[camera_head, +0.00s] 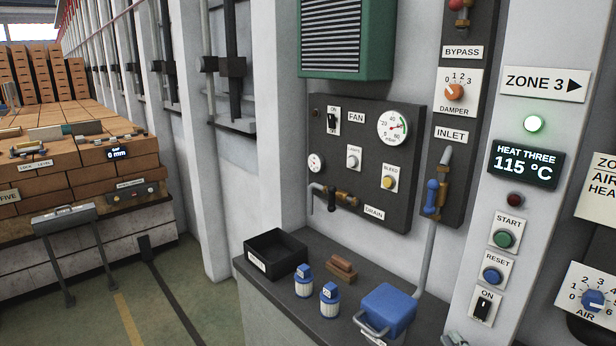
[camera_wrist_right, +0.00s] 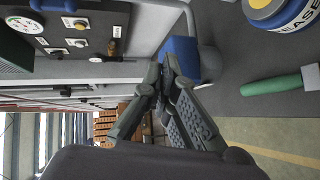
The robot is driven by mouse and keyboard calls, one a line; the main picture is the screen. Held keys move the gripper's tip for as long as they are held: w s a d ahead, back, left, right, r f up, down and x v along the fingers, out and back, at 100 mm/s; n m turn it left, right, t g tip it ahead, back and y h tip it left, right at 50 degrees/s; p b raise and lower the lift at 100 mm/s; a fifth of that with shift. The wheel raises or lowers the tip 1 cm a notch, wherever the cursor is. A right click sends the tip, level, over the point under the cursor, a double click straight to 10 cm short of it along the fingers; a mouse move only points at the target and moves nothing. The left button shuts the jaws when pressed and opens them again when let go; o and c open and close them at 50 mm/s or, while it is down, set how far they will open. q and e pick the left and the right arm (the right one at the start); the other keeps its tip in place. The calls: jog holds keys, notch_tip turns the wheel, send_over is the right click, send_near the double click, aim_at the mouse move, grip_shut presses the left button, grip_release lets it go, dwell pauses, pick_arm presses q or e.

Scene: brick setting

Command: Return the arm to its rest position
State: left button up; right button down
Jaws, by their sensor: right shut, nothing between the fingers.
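My right gripper (camera_wrist_right: 161,76) shows in the right wrist view. Its two dark fingers meet at the tips, and nothing is between them. Beyond the tips is the blue box (camera_wrist_right: 183,62), which also stands on the dark bench in the head view (camera_head: 388,308). I cannot tell whether the fingers touch it. A small grey piece, perhaps a fingertip, shows at the bottom edge of the head view, right of the blue box. My left gripper is not in view.
The bench (camera_head: 350,277) bears a black tray (camera_head: 276,250), two blue-topped bottles (camera_head: 329,299) and a brown block (camera_head: 341,267). Behind it is the dark fan panel (camera_head: 330,160). A green cylinder (camera_wrist_right: 272,85) and a grease tin (camera_wrist_right: 280,12) show in the wrist view. Open floor (camera_head: 180,290) lies left.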

jog(key=s+a+f+m+g, duration=0.3)
jog(key=s+f+m+g, duration=0.15)
jog(key=s, duration=0.45)
jog(key=s+a+f+m+g+y, duration=0.1)
jog(key=s+a+f+m+g, duration=0.2)
jog(key=s+f+m, duration=0.45)
jog(key=s+a+f+m+g, duration=0.2)
jog(key=s+a+f+g, duration=0.2)
jog(key=s, duration=0.6)
notch_tip(320, 180, down, 28)
jog(key=s+g+b, duration=0.1)
jog(key=s+b, duration=0.1)
jog(key=s, duration=0.1)
jog(key=s+d+f+g+b, duration=0.1)
jog(key=s+d+f, duration=0.2)
jog(key=s+f, duration=1.3)
jog(key=shift+f, duration=0.85)
jog(key=shift+s+g, duration=0.15)
jog(key=shift+g, duration=0.1)
